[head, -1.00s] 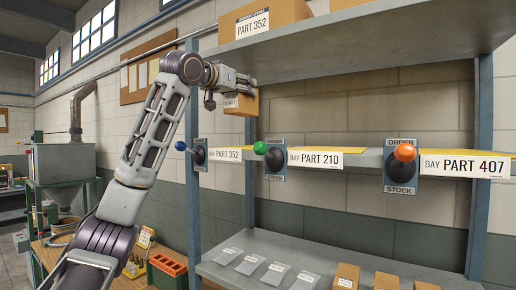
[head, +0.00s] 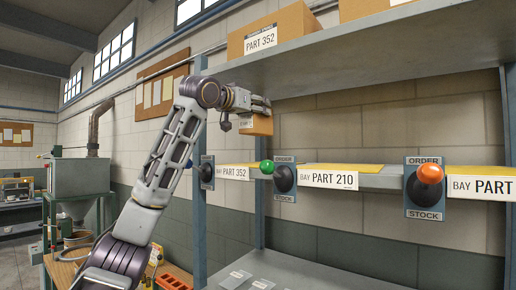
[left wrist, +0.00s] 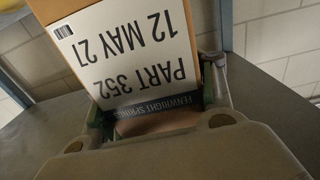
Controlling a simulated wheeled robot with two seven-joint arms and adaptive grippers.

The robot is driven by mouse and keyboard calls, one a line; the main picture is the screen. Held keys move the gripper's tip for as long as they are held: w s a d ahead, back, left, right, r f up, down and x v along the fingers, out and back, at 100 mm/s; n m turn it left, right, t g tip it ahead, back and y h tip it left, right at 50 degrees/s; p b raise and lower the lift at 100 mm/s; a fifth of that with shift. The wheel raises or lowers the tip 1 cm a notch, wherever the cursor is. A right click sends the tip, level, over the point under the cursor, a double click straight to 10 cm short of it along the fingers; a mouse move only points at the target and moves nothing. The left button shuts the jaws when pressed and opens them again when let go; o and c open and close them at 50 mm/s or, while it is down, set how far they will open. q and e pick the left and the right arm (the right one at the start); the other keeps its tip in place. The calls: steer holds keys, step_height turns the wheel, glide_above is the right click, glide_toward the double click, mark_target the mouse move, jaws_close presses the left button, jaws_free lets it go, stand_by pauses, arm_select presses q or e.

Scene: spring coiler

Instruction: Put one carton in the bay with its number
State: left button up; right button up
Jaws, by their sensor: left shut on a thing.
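My left gripper (head: 250,103) is shut on a small brown carton (head: 258,125) and holds it in the air above the middle shelf, over the bay labelled PART 352 (head: 234,172). In the left wrist view the carton's white label (left wrist: 135,50) reads PART 352, 12 MAY, upside down. The carton sits between the fingers. The bay labelled PART 210 (head: 329,179) is to the right, and another bay label (head: 481,188), partly cut off, reads PART. My right gripper is not in view.
Levers with blue (head: 194,163), green (head: 267,167) and orange (head: 430,173) knobs stand along the shelf front. Large cartons, one marked PART 352 (head: 266,27), sit on the upper shelf (head: 380,50). A blue-grey upright (head: 259,215) stands by the bay.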

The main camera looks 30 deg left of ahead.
mark_target(256, 124)
arm_select(q)
steer(key=shift+s+f, duration=0.1)
steer(key=shift+f, duration=2.35)
steer(key=shift+a+f, duration=0.1)
steer(key=shift+f, duration=1.95)
steer(key=shift+f, duration=0.1)
steer(key=o, duration=1.5)
